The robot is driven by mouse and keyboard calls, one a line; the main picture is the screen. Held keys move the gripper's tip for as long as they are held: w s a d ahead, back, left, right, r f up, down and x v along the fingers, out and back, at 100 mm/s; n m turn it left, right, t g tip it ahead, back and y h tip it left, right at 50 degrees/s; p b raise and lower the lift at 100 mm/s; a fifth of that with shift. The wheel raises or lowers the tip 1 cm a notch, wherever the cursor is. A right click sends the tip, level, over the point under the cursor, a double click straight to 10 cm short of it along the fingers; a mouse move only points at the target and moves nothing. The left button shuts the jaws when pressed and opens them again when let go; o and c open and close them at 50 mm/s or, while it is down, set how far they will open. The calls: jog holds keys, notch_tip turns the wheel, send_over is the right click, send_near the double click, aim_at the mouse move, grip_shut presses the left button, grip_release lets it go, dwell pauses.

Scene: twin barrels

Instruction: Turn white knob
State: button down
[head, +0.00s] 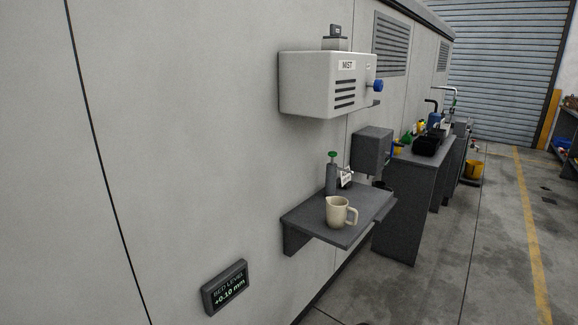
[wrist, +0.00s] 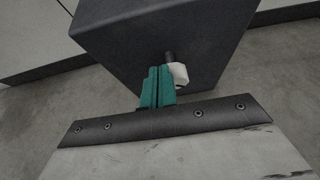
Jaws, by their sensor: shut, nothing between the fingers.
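The white knob (wrist: 179,74) shows in the wrist view as a small pale faceted piece by a short dark stub on the face of a dark grey box (wrist: 150,35). My gripper (wrist: 158,70) has teal fingers, which are pressed together with nothing between them. The fingertips are just left of the knob in the picture, close beside it. I cannot tell whether they touch it. In the head view I make out neither the white knob nor my gripper.
In the head view, a wall shelf (head: 295,218) holds a cream mug (head: 338,212) and a green-topped bottle (head: 331,175). A white MIST unit (head: 305,85) with a blue knob (head: 377,86) hangs above. A dark box (head: 368,152) and workbench (head: 400,205) stand beyond. Floor is open at right.

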jog(key=s+d, duration=0.4)
jog(key=shift+d+r, duration=0.3)
jog(key=shift+r, duration=0.05)
dwell(0.3)
jog(key=shift+w, duration=0.1)
jog(key=w+a, duration=0.2)
jog(key=w, duration=0.4)
jog(key=shift+a+f, duration=0.2)
jog(key=shift+a, duration=0.2)
jog(key=shift+f, duration=0.15)
dwell(0.8)
jog(key=shift+s+a, duration=0.3)
jog(key=shift+s, duration=0.05)
